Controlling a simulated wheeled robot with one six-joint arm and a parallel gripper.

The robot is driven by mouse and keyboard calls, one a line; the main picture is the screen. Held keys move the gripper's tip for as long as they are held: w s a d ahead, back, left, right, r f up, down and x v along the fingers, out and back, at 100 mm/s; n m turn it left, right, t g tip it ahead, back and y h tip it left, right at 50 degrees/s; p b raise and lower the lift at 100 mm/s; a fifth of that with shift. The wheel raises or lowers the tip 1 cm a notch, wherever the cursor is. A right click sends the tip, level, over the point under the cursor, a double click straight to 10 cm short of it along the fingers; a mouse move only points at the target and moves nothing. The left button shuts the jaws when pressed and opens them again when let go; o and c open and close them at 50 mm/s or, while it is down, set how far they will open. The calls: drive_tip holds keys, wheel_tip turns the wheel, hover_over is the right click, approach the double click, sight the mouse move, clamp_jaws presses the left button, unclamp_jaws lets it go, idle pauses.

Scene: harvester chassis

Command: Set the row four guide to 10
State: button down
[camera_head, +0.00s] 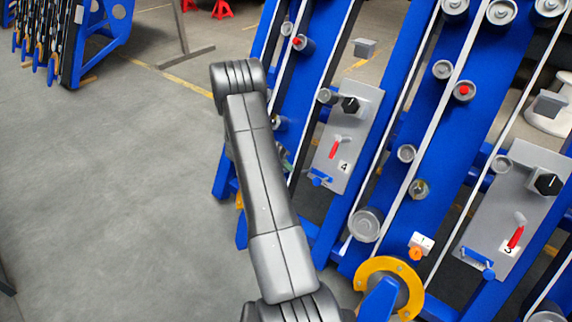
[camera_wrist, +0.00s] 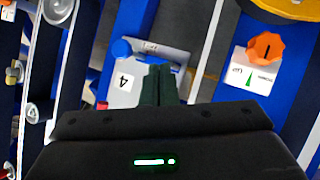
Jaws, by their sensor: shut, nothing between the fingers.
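The row four panel (camera_head: 352,130) is a grey plate marked 4, with a black knob (camera_head: 350,104), a red lever (camera_head: 335,149) and a blue piece (camera_head: 320,180) at its lower edge. In the wrist view the 4 label (camera_wrist: 124,82) shows, with a round blue knob (camera_wrist: 122,48) beside a small engraved scale (camera_wrist: 152,47). The scale's marks are too small to read. My gripper (camera_wrist: 158,72) is shut and empty; its fingertips overlap the panel just right of the 4 label in this view. Contact cannot be told. The arm hides the gripper in the head view.
A panel marked 3 (camera_head: 515,205) stands to the right with a similar knob and red lever. Blue frames and belts crowd the right; the grey floor (camera_head: 110,190) at left is clear.

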sight(318, 181)
drive_tip(key=d+f+b, duration=0.1)
drive_tip(key=d+f, duration=0.3)
drive_tip(key=d, duration=0.3)
drive_tip(key=shift+s, duration=0.25)
drive_tip(key=shift+f+b, duration=0.15)
drive_tip(key=shift+b, duration=0.2)
drive_tip(key=shift+s+d+b, duration=0.25)
drive_tip(key=shift+d+b, duration=0.3)
drive_tip(key=shift+b, duration=0.5)
drive_tip(key=shift+a, duration=0.1)
